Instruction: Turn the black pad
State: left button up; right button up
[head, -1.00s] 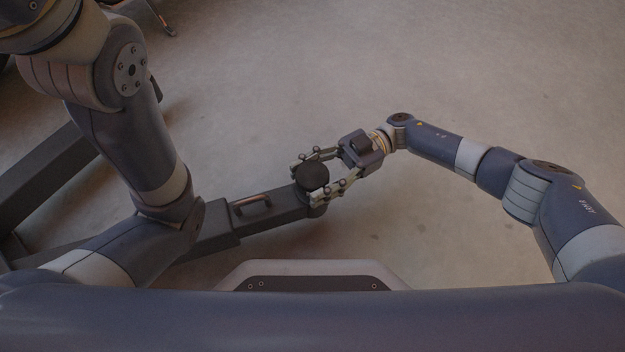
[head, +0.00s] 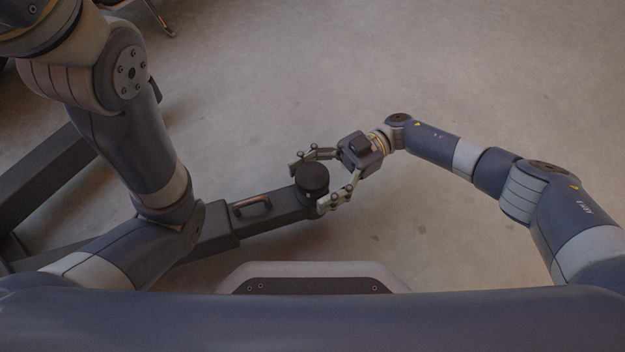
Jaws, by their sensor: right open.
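The black pad (head: 312,177) is a round dark disc on the end of a dark lift beam (head: 272,222). My right gripper (head: 308,183) comes in from the right and is open. Its two fingers lie on either side of the pad, one on the upper side and one on the lower right side. I cannot tell whether either finger touches the pad. My left arm (head: 150,165) shows at the left, but its gripper is out of the picture.
A handle with a copper-brown bar (head: 252,202) sits on top of the beam. Other dark lift beams (head: 48,178) run along the left, partly behind my left arm. A leg of some object (head: 160,18) stands at the top left. The concrete floor (head: 450,60) is clear at the top and right.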

jog(key=v, duration=0.7)
jog(key=shift+w+d, duration=0.15)
jog(key=shift+d, duration=0.1)
dwell(0.5)
